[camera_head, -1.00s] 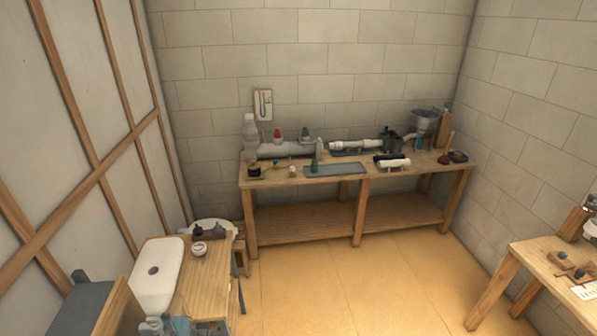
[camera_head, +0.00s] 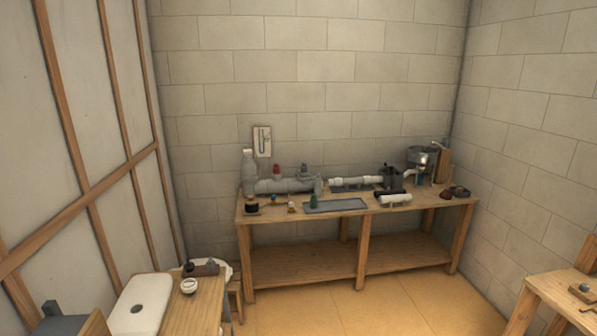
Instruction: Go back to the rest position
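Neither of my grippers shows in the head view now, so I cannot see their state or whether they hold anything. The wooden workbench (camera_head: 300,268) stands against the back block wall. On it are a grey pipe assembly (camera_head: 285,186), a grey tray (camera_head: 335,206) with a small green-topped item (camera_head: 314,200) at its edge, a white pipe piece (camera_head: 395,198) and a dark fitting (camera_head: 393,177).
A wooden side table (camera_head: 200,308) with a white sink-like slab (camera_head: 140,305) and a white cup (camera_head: 189,286) is at lower left. Another wooden table (camera_head: 560,292) is at lower right. Tan floor (camera_head: 300,312) between them is clear. A framed card (camera_head: 262,141) hangs on the wall.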

